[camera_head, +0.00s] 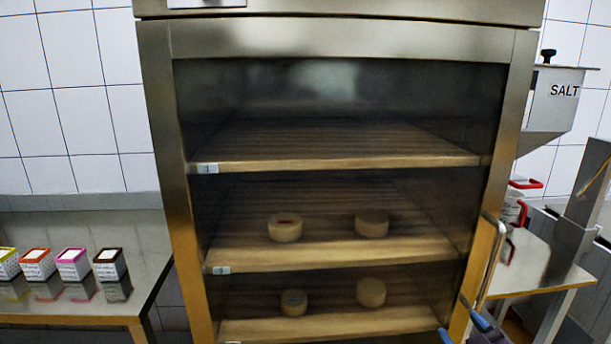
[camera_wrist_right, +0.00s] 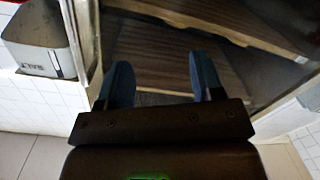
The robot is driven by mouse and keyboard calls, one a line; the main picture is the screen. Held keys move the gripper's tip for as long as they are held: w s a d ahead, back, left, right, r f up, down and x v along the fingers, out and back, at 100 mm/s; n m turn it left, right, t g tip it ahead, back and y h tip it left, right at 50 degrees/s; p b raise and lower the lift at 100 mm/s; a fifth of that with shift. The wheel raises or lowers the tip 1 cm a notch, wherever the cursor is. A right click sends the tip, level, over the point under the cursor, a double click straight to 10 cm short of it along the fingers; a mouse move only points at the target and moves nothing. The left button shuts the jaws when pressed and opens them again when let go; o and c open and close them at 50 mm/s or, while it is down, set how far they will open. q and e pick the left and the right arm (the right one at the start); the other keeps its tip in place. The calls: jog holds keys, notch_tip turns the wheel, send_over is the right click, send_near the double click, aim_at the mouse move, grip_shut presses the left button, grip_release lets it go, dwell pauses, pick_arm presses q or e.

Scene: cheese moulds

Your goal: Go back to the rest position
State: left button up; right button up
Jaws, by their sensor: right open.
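My right gripper (camera_head: 461,326) shows at the bottom right edge of the head view, in front of the cabinet's lower right corner and just below the door handle (camera_head: 491,262). In the right wrist view, its two blue fingers (camera_wrist_right: 163,82) are spread apart with nothing between them. The handle is not between the fingers. My left gripper is out of view.
A steel cabinet (camera_head: 340,40) stands ahead, its front apparently closed, with cheeses (camera_head: 285,229) on two wooden shelves. At left, a steel table (camera_head: 150,240) holds several small coloured boxes (camera_head: 72,264). At right are a salt hopper (camera_head: 553,98) and another table (camera_head: 535,262).

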jog(key=s+a+f+m+g+h, duration=0.1)
jog(key=s+f+m+g, duration=0.4)
jog(key=s+f, duration=1.6)
jog(key=s+a+g, duration=0.1)
jog(key=s, duration=0.2)
jog(key=shift+s+f+h, duration=0.15)
jog(key=shift+f+h, duration=0.2)
jog(key=shift+h, duration=0.05)
